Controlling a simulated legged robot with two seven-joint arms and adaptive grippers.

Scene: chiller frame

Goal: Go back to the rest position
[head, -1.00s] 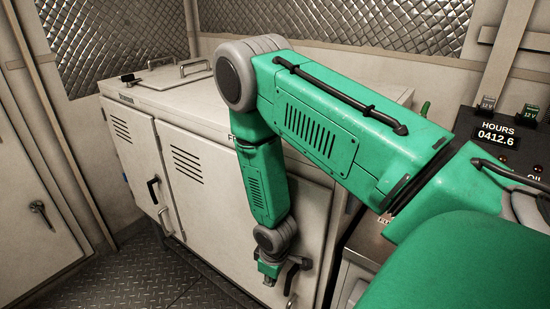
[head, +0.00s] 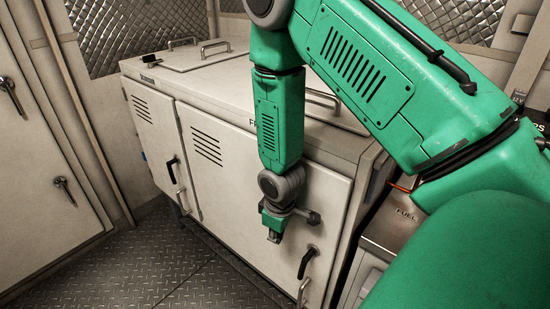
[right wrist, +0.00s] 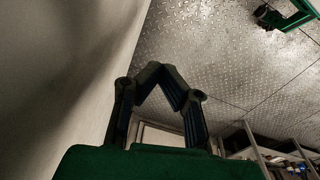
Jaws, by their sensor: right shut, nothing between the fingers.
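My right gripper (head: 274,236) hangs down in front of the white cabinet's doors in the head view, with the green forearm above it. In the right wrist view its dark fingers (right wrist: 164,72) come together at the tips with nothing between them. It is shut and empty. It is close to the front of the cabinet (head: 225,215); a gap or contact is hard to judge. My left gripper does not show in the head view.
Black door handles (head: 307,262) stick out near my right gripper. A fuel cabinet (head: 398,222) stands at the right, beside my arm. Tread-plate floor (head: 150,265) is clear at the lower left. A panel with latches (head: 62,190) stands at the left.

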